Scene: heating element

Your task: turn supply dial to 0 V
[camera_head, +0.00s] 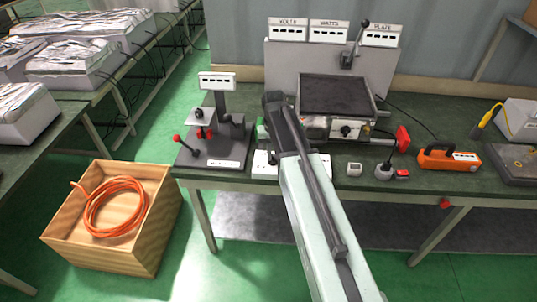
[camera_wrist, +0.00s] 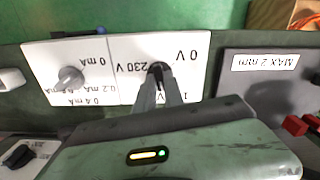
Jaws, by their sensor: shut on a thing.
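The supply dial (camera_wrist: 158,67) is a small dark knob on a white panel (camera_wrist: 125,48) in the wrist view. The labels are upside down there: 0 V at the upper right, 230 V to the left, and a partly covered V label below. My gripper (camera_wrist: 160,72) is shut on the dial, its fingers covering most of the knob. I cannot tell where the pointer points. In the head view the white panel (camera_head: 262,171) shows at the bench's front, left of my arm, which hides part of it.
A grey knob (camera_wrist: 70,78) with mA labels sits close left of the dial in the wrist view. The MAX 2 mm stand (camera_wrist: 268,88) is close right. In the head view, a heater box (camera_head: 335,95) stands behind and an orange tool (camera_head: 448,158) lies right.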

